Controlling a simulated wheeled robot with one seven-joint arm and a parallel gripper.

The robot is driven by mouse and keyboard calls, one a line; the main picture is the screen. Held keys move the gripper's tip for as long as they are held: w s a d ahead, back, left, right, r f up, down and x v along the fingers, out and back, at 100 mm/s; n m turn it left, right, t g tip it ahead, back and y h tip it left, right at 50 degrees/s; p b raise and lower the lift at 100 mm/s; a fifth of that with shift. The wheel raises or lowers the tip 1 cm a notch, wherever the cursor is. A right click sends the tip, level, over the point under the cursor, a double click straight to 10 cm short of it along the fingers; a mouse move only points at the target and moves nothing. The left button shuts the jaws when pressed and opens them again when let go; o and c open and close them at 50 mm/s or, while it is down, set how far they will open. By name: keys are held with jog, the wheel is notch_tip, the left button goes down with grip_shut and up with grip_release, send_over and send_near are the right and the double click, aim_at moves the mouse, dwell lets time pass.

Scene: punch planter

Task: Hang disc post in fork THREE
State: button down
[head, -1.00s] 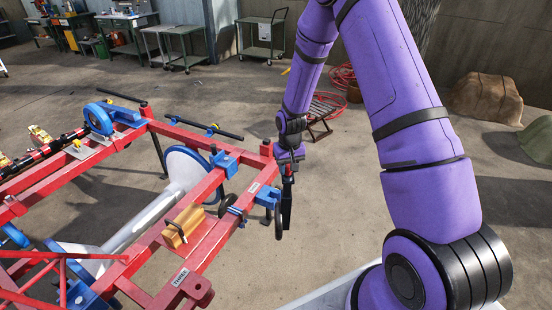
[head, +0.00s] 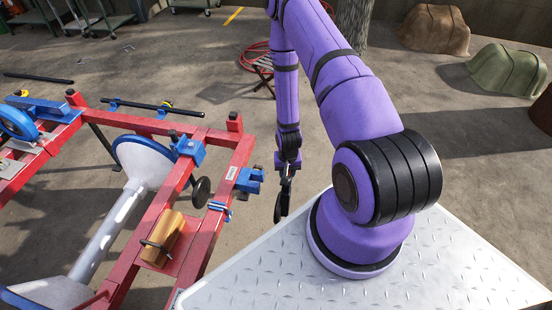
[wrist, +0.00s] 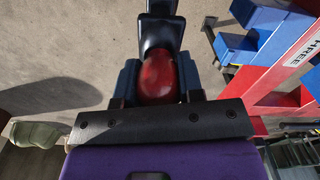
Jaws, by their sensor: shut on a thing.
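My gripper (head: 286,166) hangs to the right of the red frame. It is shut on the disc post (head: 286,185), which is dark with a black disc (head: 279,206) seen nearly edge-on at its lower end. In the wrist view, a rounded red part of the disc post (wrist: 158,78) sits between the fingers, with a dark part beyond it. The blue fork (head: 250,181) is on the frame's right side, beside the THREE label (head: 232,173). The fork (wrist: 262,38) and label (wrist: 303,49) also show in the wrist view. The post appears apart from the fork.
The red frame (head: 225,209) carries another black disc (head: 201,192), a wooden block (head: 164,238), a white-blue funnel shape (head: 141,165) and a black bar (head: 155,108). My metal deck is at lower right.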

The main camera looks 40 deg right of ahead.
jog(key=shift+w+f, duration=0.1)
jog(key=shift+f, duration=0.25)
jog(key=shift+w, duration=0.1)
jog(key=w+a+f, duration=0.1)
jog(key=w+a, duration=0.7)
jog(key=w, duration=0.2)
jog(key=shift+w+a, duration=0.15)
jog(key=shift+w, duration=0.15)
dwell(1.6)
jog(key=shift+f, duration=0.1)
jog(key=shift+a+f, duration=0.1)
jog(key=shift+f, duration=0.75)
dwell(1.3)
jog(key=c, duration=0.7)
grip_release()
jog(key=shift+o, duration=0.2)
jog(key=shift+s, duration=0.1)
notch_tip(320, 180, up, 11)
